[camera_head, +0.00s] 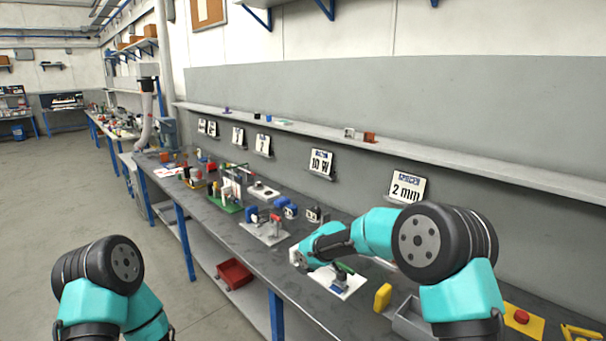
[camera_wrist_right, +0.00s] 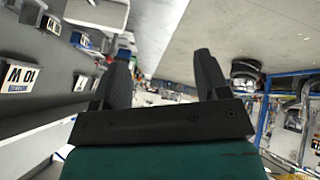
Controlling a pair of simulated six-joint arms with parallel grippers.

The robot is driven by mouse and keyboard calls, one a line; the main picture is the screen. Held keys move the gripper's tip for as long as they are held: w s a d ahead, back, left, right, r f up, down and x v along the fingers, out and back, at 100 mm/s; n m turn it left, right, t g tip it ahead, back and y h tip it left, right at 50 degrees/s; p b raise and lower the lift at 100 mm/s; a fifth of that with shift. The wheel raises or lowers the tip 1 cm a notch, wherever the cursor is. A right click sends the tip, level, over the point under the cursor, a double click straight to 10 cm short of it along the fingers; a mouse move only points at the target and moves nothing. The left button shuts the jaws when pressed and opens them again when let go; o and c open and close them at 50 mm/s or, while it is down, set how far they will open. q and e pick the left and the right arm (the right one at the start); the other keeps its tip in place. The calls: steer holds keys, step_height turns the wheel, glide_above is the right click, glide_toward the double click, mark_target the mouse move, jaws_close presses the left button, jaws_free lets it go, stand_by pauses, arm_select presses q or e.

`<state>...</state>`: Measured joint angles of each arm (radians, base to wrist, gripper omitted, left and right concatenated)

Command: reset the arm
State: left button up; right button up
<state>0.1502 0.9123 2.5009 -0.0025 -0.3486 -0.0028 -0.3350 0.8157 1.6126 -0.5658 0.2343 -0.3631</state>
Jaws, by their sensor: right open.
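My right arm reaches in from the lower right of the head view, over the grey workbench (camera_head: 350,317). Its gripper (camera_head: 298,257) is at the end of the arm, beside a white plate (camera_head: 345,287) with a small green part on it. In the right wrist view the two dark fingers of this gripper (camera_wrist_right: 160,80) stand wide apart with nothing between them. My left arm shows only as a black and teal joint at the lower left of the head view, over the floor. Its gripper is out of view.
A yellow block (camera_head: 383,297) and a grey bin (camera_head: 411,318) lie close to my right arm. Another white plate with parts (camera_head: 264,233) and several devices line the bench. A red bin (camera_head: 234,274) sits on the lower shelf. The floor (camera_head: 60,200) at left is clear.

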steer(key=s+a+f+m+g+y, duration=0.1)
steer(key=s+a+f+y, duration=0.25)
steer(key=s+a, duration=0.8)
steer(key=s+d+f+m+g+h, duration=0.1)
steer(key=s+d+f+m, duration=0.3)
steer(key=s+d+f, duration=0.3)
steer(key=s+d+f+m+g+h, duration=0.1)
steer(key=s+d+f+m, duration=0.3)
steer(key=d+f, duration=0.6)
steer(key=s+d+f+m+g+h, duration=0.1)
steer(key=s+d+f+m, duration=0.1)
steer(key=s+d+f, duration=0.2)
steer(key=s+d+f+m+g, duration=0.1)
steer(key=s+d+f+m, duration=0.2)
steer(key=s+d, duration=0.7)
steer(key=s+f, duration=0.1)
steer(key=s, duration=0.2)
steer(key=shift+s+d+f+h, duration=0.15)
steer(key=shift+s+d+h, duration=0.1)
steer(key=shift+s+h, duration=0.15)
